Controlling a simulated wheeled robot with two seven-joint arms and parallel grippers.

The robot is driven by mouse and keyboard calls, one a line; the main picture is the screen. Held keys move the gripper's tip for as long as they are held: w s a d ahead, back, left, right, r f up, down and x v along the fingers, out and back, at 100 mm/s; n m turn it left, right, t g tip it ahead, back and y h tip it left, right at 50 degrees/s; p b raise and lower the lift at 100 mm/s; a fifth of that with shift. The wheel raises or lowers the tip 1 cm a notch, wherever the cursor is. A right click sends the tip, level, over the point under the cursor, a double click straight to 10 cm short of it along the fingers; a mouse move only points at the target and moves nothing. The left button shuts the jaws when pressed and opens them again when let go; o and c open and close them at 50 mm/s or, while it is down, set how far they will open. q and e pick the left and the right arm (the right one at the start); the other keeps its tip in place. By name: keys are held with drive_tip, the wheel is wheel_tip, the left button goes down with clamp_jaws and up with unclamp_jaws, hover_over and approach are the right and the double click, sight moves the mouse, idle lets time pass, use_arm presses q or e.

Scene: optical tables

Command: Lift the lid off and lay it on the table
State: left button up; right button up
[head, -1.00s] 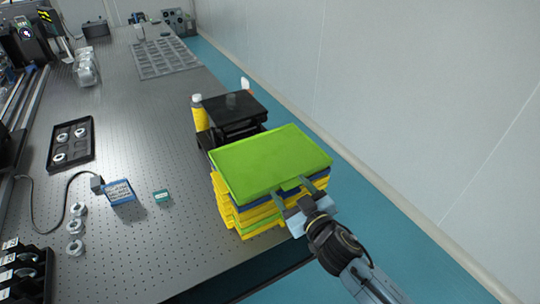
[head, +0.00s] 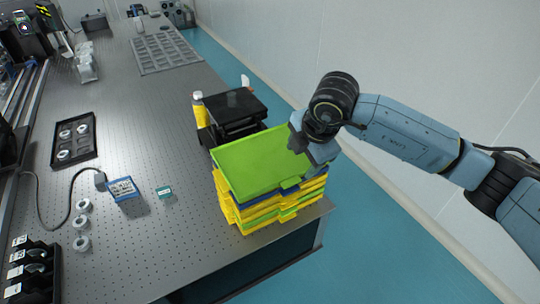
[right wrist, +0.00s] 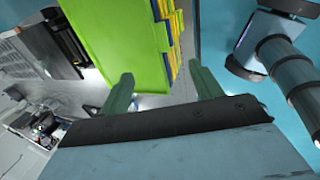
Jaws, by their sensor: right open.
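The green lid (head: 255,163) lies flat on top of a stack of yellow and blue trays (head: 270,210) at the table's right edge. My right gripper (head: 302,144) is at the lid's far right corner, and its fingers are mostly hidden in the head view. In the right wrist view the open right gripper (right wrist: 160,76) has its two fingers apart, pointing at the edge of the lid (right wrist: 115,40) and the stack's side (right wrist: 166,25). Nothing shows held between the fingers. I cannot tell whether they touch the lid. My left gripper is not in view.
A black platform (head: 236,105) and a yellow bottle (head: 199,109) stand just behind the stack. The perforated table (head: 145,245) is clear in front. A wall runs along the right.

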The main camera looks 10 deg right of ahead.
hover_over(287, 181)
drive_tip(key=s, duration=0.2)
wheel_tip(287, 181, down, 7)
drive_tip(key=shift+d+f+p, duration=0.35)
drive_tip(key=shift+f+p, duration=0.3)
drive_tip(key=shift+p, duration=0.05)
drive_tip(key=x, duration=0.4)
drive_tip(key=shift+w+a+p, duration=0.1)
drive_tip(key=shift+p, duration=0.2)
clamp_jaws()
